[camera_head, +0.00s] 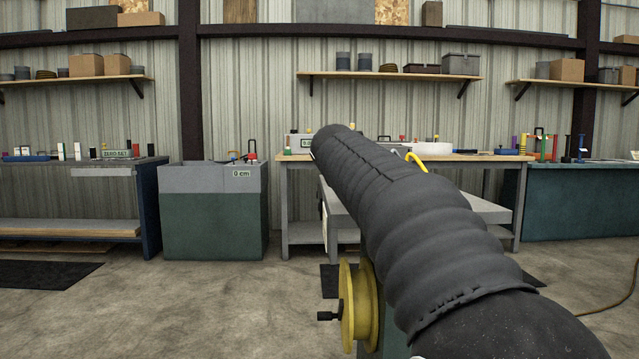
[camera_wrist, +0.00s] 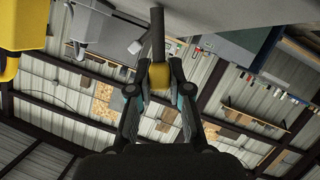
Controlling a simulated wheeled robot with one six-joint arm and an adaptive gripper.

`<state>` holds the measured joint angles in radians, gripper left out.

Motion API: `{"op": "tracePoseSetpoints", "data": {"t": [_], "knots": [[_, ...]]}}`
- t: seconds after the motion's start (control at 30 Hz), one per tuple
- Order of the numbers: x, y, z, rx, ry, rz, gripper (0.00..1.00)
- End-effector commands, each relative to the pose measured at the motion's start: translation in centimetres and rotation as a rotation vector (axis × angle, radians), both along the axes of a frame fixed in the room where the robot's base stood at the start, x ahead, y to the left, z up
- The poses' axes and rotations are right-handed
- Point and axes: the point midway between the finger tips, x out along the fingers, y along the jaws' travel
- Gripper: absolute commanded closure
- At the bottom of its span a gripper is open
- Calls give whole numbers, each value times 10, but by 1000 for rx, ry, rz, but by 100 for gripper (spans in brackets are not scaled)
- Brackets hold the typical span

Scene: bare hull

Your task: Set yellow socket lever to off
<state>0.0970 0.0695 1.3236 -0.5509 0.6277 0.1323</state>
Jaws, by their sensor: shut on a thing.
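In the wrist view, my gripper (camera_wrist: 160,82) has its two fingers closed on either side of a yellow grip at the end of a dark rod. I take this to be the yellow socket lever (camera_wrist: 157,35). The rod runs from the grip up to a grey surface at the top of the picture. The fingers touch the grip on both sides. In the head view, my dark sleeved arm covers the lever and the gripper. No on or off marking for the lever is readable.
A yellow handwheel (camera_head: 360,308) with a dark crank stands low beside my arm. A yellow curved piece (camera_head: 416,162) shows just beyond the arm. A grey-green cabinet (camera_head: 212,213) marked "0 cm" and workbenches line the wall.

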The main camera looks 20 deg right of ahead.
Motion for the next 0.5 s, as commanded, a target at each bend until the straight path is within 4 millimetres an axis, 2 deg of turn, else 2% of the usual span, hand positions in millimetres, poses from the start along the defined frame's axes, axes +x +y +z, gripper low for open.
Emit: {"op": "tracePoseSetpoints", "data": {"t": [0.2,0.5], "knots": [[-2,-11,0,-31,5,-18,100],[-2,-11,0,-33,7,-17,100]]}}
